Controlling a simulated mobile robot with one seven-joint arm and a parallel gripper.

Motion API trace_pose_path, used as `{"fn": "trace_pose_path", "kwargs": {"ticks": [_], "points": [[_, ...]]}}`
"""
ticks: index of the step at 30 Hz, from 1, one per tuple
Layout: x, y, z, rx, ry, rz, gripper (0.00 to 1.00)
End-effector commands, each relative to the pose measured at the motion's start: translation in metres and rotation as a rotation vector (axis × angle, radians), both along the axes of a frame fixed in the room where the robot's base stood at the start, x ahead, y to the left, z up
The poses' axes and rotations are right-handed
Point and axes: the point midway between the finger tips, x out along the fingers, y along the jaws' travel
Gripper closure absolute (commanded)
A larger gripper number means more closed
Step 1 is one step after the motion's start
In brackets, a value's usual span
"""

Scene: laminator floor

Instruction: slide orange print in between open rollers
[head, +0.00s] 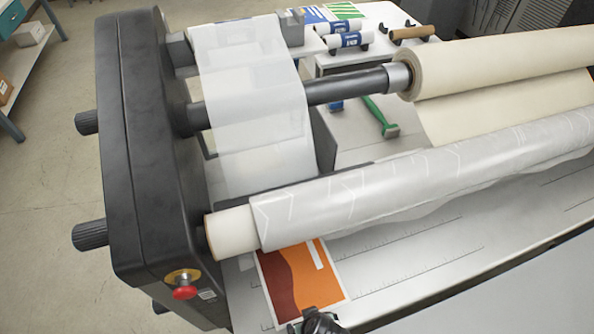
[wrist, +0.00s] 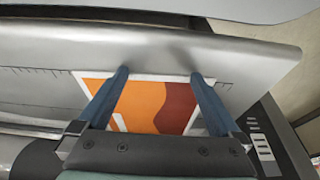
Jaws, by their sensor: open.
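The orange print (head: 318,277), with orange and dark red curved areas and a white border, lies flat on the machine's grey feed table (head: 400,262). In the head view its far end is hidden behind the front film-wrapped roll (head: 390,185). My gripper (head: 318,324) is at the bottom edge, by the print's near end, only partly in view. In the wrist view the open fingers of my gripper (wrist: 158,76) stand apart over the print (wrist: 143,100), with fingertips near its white-bordered edge. Contact cannot be told. The roller gap is hidden.
A black end housing (head: 150,160) with knobs and a red stop button (head: 185,292) stands left. A cream roll (head: 500,65) and a white film web (head: 255,90) are behind. A green-handled tool (head: 378,115) lies farther back. The feed table right of the print is clear.

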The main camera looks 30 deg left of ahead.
Motion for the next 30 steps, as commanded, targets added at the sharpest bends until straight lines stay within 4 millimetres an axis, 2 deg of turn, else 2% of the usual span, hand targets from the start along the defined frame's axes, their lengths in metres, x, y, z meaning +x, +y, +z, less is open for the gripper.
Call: {"fn": "trace_pose_path", "kwargs": {"ticks": [18,30], "points": [[0.009,0.013,-0.001,-0.001,0.001,0.002,0.0],[0.006,0.009,-0.001,-0.001,0.002,0.0,0.0]]}}
